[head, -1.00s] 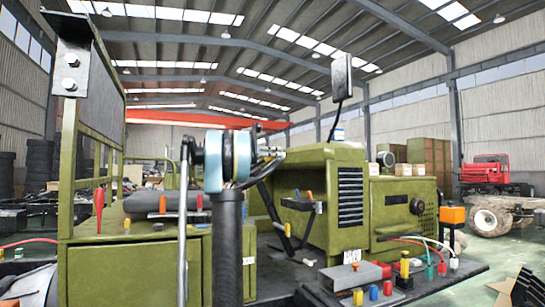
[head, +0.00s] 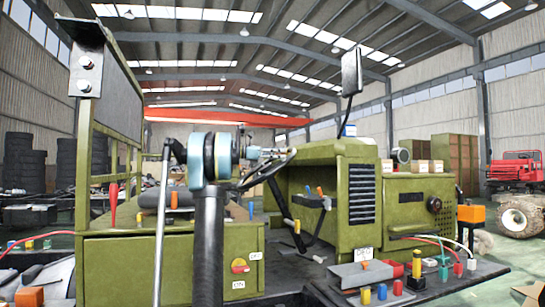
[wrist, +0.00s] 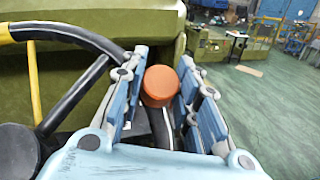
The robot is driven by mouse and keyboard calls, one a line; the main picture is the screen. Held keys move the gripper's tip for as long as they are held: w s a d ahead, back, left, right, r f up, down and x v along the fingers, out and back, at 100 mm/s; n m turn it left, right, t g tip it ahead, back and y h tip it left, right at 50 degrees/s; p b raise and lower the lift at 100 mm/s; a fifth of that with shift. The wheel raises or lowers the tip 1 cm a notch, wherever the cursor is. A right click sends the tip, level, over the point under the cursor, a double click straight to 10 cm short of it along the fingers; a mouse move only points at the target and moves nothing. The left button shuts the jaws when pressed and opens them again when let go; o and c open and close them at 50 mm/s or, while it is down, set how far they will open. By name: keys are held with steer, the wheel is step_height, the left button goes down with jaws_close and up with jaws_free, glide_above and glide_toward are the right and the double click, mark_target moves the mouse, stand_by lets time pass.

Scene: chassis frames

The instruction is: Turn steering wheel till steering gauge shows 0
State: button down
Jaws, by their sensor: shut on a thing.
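The steering wheel (head: 272,168) is dark and partly hidden behind my arm in the head view. In the wrist view its dark rim (wrist: 84,37) and a spoke show at the left, with a yellow section of rim at the far left. An orange round knob (wrist: 160,86) sits between the two fingers of my gripper (wrist: 164,92), which is shut on it. The gripper's fingertips are hard to make out in the head view. I cannot make out a steering gauge or its reading in any view.
The green vehicle body (head: 335,205) surrounds the wheel. A green cabinet with a red rotary switch (head: 239,266) stands in front. A mirror on a stalk (head: 351,72) rises to the right. A ledge with coloured caps (head: 398,287) lies at lower right. Green floor (wrist: 255,105) is open at right.

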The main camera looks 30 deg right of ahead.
steer(key=c, duration=1.2)
jaws_free()
steer(key=v, duration=1.2)
steer(key=shift+w+f, duration=0.1)
steer(key=shift+w, duration=0.05)
